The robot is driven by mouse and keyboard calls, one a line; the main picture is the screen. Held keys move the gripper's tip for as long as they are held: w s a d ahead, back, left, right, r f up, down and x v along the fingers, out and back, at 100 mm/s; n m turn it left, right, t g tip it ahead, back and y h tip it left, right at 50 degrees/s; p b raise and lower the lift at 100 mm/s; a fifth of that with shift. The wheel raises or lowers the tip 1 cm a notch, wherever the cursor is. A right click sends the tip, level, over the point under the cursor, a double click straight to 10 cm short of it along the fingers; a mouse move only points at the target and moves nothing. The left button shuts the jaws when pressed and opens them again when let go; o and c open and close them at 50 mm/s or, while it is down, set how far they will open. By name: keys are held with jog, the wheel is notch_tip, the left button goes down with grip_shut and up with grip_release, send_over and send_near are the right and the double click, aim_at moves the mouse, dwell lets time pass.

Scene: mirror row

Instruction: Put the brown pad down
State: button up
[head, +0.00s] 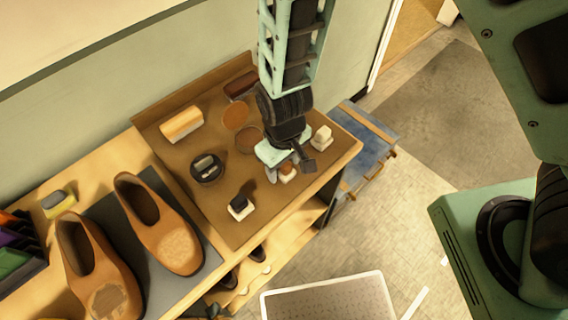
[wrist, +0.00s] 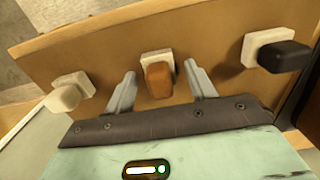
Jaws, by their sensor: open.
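The brown pad (wrist: 158,82) sits at a white block (wrist: 157,58) on the brown board, near its front edge. The pad also shows small in the head view (head: 289,168), partly hidden by my gripper. My gripper (wrist: 160,74) is open, with one finger on each side of the pad and a visible gap to each. In the head view my gripper (head: 290,171) is low over the board's front edge. Whether the pad lies flat on the block or leans is hard to tell.
A dark pad (head: 238,201) and a cream pad (head: 322,132) on white blocks stand to either side. A round dark tin (head: 207,168), brown discs (head: 235,116) and brushes (head: 182,124) lie behind on the board (head: 172,143). Shoes (head: 160,223) stand left.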

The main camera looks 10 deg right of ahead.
notch_tip(320, 180, up, 11)
jog(key=b, duration=0.1)
jog(key=s+d+r+n, duration=0.1)
jog(key=s+d+r, duration=0.7)
jog(key=s+r, duration=0.3)
jog(key=shift+s+y, duration=0.2)
jog(key=shift+y, duration=0.1)
jog(key=shift+d, duration=0.1)
jog(key=shift+f+b, duration=0.65)
jog(key=shift+b, duration=0.25)
jog(key=shift+o, duration=0.4)
